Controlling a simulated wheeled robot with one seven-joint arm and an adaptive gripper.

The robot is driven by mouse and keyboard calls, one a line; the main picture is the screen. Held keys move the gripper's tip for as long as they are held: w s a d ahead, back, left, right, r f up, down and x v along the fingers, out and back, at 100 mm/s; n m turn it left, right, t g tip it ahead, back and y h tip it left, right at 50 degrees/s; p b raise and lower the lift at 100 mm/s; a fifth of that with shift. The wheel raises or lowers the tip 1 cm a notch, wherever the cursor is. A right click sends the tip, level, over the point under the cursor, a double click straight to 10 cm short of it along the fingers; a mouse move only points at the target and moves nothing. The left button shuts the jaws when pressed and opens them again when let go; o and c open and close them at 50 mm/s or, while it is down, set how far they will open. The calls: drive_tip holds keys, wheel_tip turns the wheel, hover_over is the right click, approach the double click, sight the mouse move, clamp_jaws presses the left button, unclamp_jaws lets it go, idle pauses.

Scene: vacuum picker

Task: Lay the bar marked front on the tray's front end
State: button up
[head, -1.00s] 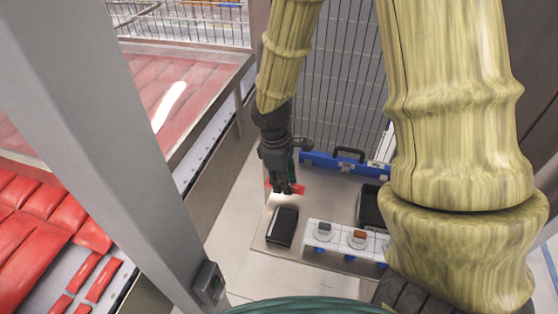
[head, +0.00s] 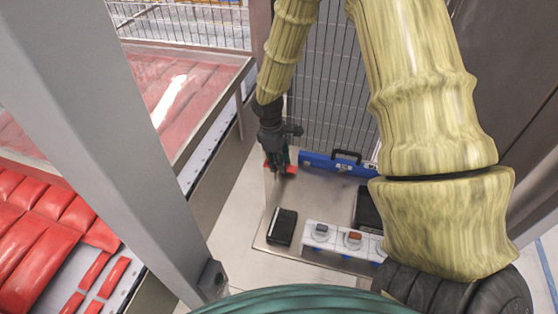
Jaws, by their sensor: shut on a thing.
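My gripper (head: 279,163) points down over the far left corner of a flat greyish-brown plate, and it is shut on a small red bar (head: 291,169). The bar sticks out on both sides of the fingers, and its middle is hidden by them. No marking on it can be read at this size. The plate (head: 310,190) may be the tray; I cannot tell for sure, nor which end is its front. Whether the bar touches the plate or hangs above it cannot be told.
On the plate are a blue bar-shaped piece with a black handle (head: 334,163), a black box (head: 282,227), another dark box (head: 366,207) and a white panel with knobs (head: 343,238). Red packs (head: 45,245) lie in the machine at left. A grey post (head: 120,150) and a wire fence (head: 335,90) stand close by.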

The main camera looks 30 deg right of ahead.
drive_tip(key=shift+p, duration=0.35)
drive_tip(key=shift+f, duration=0.3)
drive_tip(key=shift+f, duration=0.2)
drive_tip(key=o, duration=0.9)
drive_tip(key=shift+o, duration=0.2)
drive_tip(key=shift+f+b, duration=0.15)
drive_tip(key=shift+b, duration=0.2)
